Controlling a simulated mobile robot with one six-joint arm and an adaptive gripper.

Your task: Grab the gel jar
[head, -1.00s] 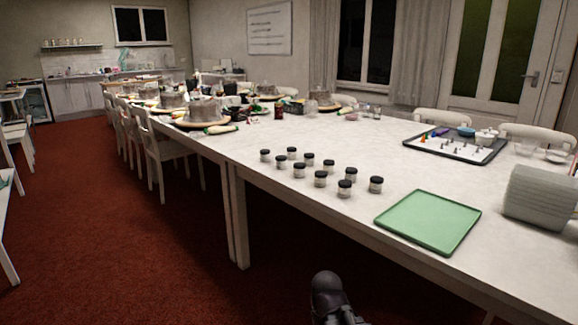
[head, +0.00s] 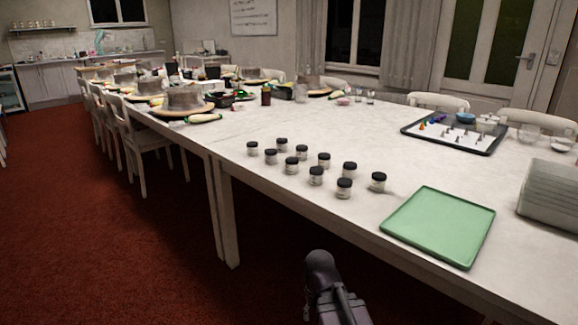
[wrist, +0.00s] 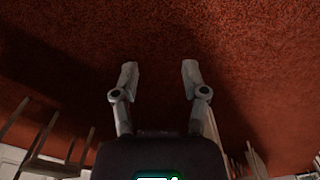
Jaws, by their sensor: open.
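Several small gel jars with black lids and pale labels stand upright in loose rows on the white table (head: 420,265) in the head view. One of these jars (head: 344,188) is near the table's front edge, and another jar (head: 378,182) is at the right end of the group. I cannot tell which one the task means. My gripper (wrist: 158,72) is open and empty in the wrist view, above the red carpet and apart from the jars. In the head view only part of my arm shows, below the table's front edge.
A green tray (head: 440,227) lies right of the jars. A dark tray (head: 456,150) with piping tips and small bowls is behind it. Cakes on turntables fill the far left. White chairs (head: 140,140) line the table.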

